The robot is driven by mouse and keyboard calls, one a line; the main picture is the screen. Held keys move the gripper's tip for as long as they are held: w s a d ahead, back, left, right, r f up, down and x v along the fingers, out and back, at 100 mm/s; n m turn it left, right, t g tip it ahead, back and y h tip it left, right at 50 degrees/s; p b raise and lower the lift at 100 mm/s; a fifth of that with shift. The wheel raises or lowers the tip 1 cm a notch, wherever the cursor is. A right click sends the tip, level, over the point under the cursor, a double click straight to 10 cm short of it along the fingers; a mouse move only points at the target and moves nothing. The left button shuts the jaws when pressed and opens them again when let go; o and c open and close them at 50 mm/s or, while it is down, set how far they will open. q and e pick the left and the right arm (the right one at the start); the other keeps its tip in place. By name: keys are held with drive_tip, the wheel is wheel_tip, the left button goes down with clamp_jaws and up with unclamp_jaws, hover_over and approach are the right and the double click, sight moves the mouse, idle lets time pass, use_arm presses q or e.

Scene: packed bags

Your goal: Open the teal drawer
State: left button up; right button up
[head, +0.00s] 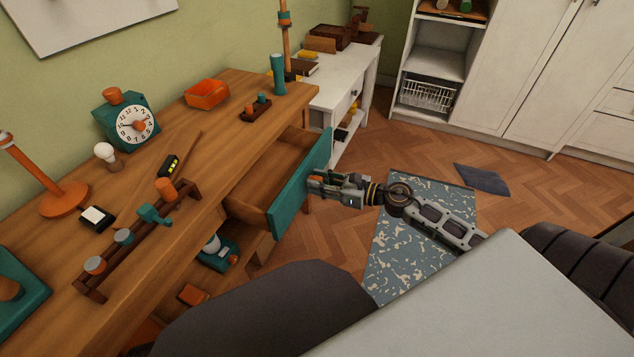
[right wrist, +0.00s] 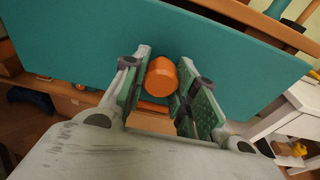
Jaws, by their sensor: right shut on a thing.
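The teal drawer (head: 300,188) is pulled out from the wooden desk (head: 240,92), and its bare wooden inside shows in the head view. Its teal front also fills much of the right wrist view (right wrist: 90,45). My right gripper (head: 316,186) is at the middle of the drawer front. In the right wrist view, its two fingers (right wrist: 160,88) stand on either side of the orange round knob (right wrist: 160,76), shut on it. My left gripper is not seen in the head view.
A teal clock (head: 133,124), an orange tray (head: 206,93) and a rack with pegs (head: 140,235) are on the desk. A white side table (head: 345,85) stands beyond the drawer. A speckled blue mat (head: 405,255) lies on the floor under my right arm.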

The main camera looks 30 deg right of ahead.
drive_tip(key=shift+s+d+f+b, duration=0.15)
drive_tip(key=shift+s+d+b, duration=0.2)
drive_tip(key=shift+s+d, duration=0.75)
drive_tip(key=shift+s, duration=0.3)
drive_tip(key=shift+s+d, duration=0.1)
drive_tip(key=o, duration=1)
drive_tip(key=shift+o, duration=0.2)
drive_tip(key=v, duration=1.2)
idle(0.8)
